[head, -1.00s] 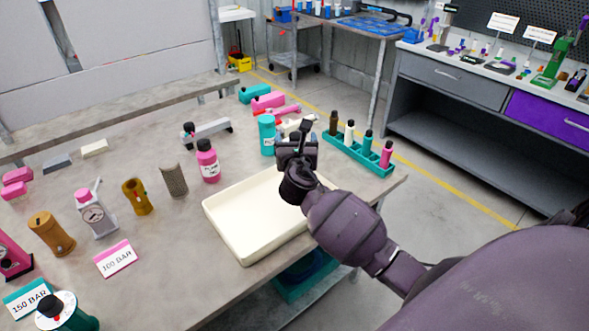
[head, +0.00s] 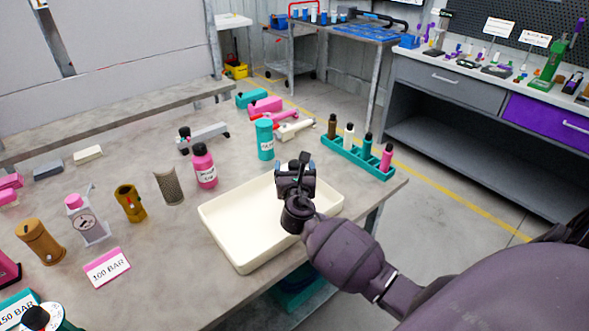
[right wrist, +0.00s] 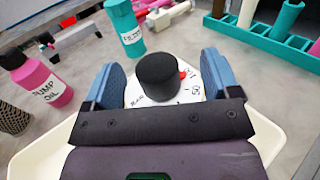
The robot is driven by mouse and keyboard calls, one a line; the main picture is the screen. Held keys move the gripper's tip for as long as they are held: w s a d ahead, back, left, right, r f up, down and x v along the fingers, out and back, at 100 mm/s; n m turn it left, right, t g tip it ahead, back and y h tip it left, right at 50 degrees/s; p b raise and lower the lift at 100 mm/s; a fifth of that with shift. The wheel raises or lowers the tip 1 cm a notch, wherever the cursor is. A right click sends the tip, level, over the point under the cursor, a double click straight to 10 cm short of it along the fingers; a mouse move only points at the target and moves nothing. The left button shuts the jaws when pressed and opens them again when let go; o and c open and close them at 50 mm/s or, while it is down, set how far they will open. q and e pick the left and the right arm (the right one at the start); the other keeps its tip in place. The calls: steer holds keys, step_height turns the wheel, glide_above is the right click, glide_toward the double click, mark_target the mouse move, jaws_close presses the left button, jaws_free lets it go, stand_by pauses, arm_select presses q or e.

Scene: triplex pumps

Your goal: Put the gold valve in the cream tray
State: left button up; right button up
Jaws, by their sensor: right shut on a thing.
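The cream tray (head: 222,226) lies on the bench, with no object visible in its uncovered part. My right gripper (head: 295,170) is over the tray's back right part. In the right wrist view its blue fingers are shut on a valve with a black knob (right wrist: 158,80), a white printed dial and a red mark. The valve's body is hidden below the dial, so I cannot tell its colour. The tray's rim (right wrist: 42,148) shows on both sides beneath the gripper. A brown-gold part (head: 130,203) with a red mark stands left of the tray. My left gripper is out of view.
A pink bottle (head: 204,166) and a teal bottle (head: 264,140) stand behind the tray. A teal rack (head: 350,157) with several small bottles is at the right. A teal-bodied, black-knobbed valve (head: 38,318) is at the bottom left. The bench in front of the tray is clear.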

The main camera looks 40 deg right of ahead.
steer(key=o, duration=1.4)
steer(key=shift+f, duration=0.15)
steer(key=shift+c, duration=0.2)
steer(key=shift+r, duration=0.2)
steer(key=v, duration=1.2)
steer(key=shift+p, duration=0.4)
steer(key=shift+f, duration=0.1)
